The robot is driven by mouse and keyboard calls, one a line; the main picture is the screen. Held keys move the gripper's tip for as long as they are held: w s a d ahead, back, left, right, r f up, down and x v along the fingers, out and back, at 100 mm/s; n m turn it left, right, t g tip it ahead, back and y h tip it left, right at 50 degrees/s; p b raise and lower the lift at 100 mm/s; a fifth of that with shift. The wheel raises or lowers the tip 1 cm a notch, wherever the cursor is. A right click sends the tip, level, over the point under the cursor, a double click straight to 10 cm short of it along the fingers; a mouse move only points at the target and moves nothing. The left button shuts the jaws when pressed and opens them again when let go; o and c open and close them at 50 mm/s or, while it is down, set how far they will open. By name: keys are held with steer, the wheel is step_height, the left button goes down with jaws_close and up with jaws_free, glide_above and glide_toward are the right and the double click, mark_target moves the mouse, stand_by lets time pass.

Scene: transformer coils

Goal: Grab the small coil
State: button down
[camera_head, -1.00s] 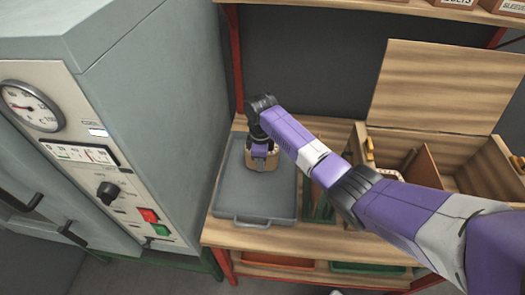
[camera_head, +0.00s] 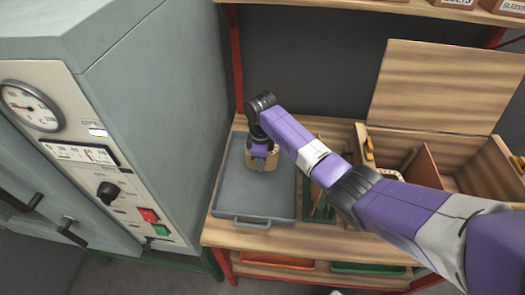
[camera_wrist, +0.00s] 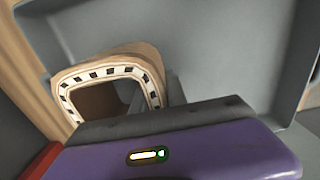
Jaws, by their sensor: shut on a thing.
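The small coil (camera_head: 260,160) is a tan, rounded block over the grey tray (camera_head: 230,198) in the head view. In the wrist view the coil (camera_wrist: 149,61) shows a tan outer wall, a pale top rim with dark marks and a hollow middle. My gripper (camera_head: 265,149) is above the tray, shut on the coil's wall. The gripper body hides the coil's near side in the wrist view. I cannot tell whether the coil touches the tray floor.
The wooden bench (camera_head: 225,237) holds the tray. A large grey cabinet (camera_head: 165,130) with a gauge stands close on the left. An open wooden box (camera_head: 455,150) with dividers stands on the right. A red post (camera_head: 236,60) rises behind the tray.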

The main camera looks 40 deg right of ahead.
steer(key=shift+w+r, duration=0.1)
steer(key=shift+r, duration=0.15)
stand_by(0.4)
